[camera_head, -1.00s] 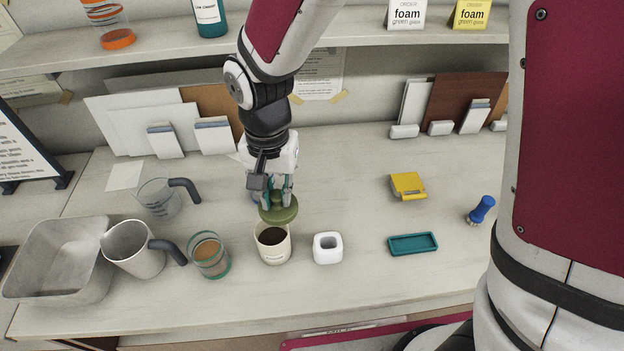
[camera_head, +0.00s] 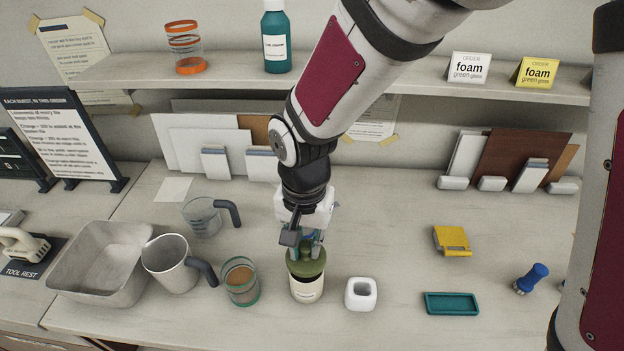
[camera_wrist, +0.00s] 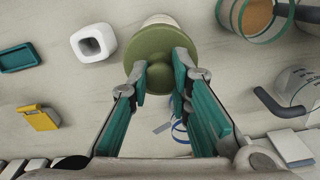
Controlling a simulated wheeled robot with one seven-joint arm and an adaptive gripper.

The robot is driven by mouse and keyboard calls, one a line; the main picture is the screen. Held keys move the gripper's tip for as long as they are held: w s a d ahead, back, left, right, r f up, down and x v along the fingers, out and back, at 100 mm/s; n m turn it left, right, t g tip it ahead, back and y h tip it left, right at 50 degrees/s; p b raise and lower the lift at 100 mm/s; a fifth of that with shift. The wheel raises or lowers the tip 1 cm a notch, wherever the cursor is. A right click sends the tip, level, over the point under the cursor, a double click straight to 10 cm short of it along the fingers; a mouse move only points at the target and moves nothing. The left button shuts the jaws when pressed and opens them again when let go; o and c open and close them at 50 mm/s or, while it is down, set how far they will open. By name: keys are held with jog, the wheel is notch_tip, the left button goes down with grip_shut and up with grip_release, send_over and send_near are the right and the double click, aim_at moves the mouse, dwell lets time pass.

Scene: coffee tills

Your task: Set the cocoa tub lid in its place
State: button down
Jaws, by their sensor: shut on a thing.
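The cocoa tub lid is a round olive-green disc with a knob (camera_head: 306,266). My gripper (camera_head: 305,246) is shut on its knob from above. The cocoa tub (camera_head: 306,289) is a cream cup with dark powder inside, standing on the counter. The lid is over the tub's back part, and a dark strip of the opening shows below its front edge, so it looks tilted or short of flush. In the wrist view the lid (camera_wrist: 150,48) covers most of the tub (camera_wrist: 160,20), whose pale rim shows beyond it. Whether lid and rim touch cannot be told.
A glass with brown contents (camera_head: 241,283) stands close left of the tub, a white square holder (camera_head: 361,294) close right. A grey-handled pitcher (camera_head: 170,264), a clear jug (camera_head: 203,218) and a metal bin (camera_head: 100,262) are further left. A teal tray (camera_head: 451,304) and yellow block (camera_head: 452,241) lie right.

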aim_at(306, 256)
jog(key=shift+f, duration=1.05)
jog(key=shift+f, duration=0.85)
dwell(0.6)
jog(key=c, duration=1.4)
grip_release()
jog(key=shift+r, duration=0.1)
notch_tip(306, 256, up, 12)
jog(key=shift+f, duration=0.1)
